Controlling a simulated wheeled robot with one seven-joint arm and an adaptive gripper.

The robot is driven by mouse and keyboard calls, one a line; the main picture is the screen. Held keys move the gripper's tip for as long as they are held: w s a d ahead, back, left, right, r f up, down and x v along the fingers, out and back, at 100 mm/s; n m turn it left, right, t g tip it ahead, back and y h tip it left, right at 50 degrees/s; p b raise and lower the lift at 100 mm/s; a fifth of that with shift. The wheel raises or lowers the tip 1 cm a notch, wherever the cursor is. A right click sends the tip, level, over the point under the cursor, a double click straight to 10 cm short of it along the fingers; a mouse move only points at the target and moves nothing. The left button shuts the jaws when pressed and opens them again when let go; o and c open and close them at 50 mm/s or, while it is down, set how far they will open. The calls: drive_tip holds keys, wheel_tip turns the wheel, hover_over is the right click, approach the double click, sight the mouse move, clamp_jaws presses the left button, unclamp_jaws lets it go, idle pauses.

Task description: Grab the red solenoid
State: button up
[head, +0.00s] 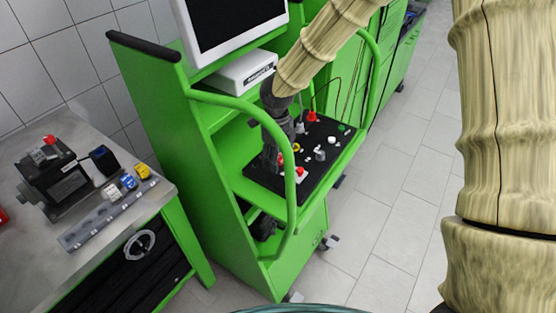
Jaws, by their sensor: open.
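Several small red parts show in the head view, and I cannot tell for certain which one is the red solenoid. One red part (311,116) stands at the back of the black panel (325,165) on the green bench, with a thin wire rising near it. Another red part (300,171) sits near the panel's front edge. A red knob (49,139) tops the dark pump unit on the left table. My gripper (272,160) is open, pointing down over the left part of the black panel. Its fingertips are small and partly merge with the dark panel; I see nothing held.
The green bench frame (292,215) has a curved tube rail in front of the panel. A monitor (230,25) and white box (247,72) stand behind. The left metal table (45,225) carries a rail with blue, white and yellow parts. Tiled floor at right is clear.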

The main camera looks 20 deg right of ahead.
clamp_jaws()
idle(0.3)
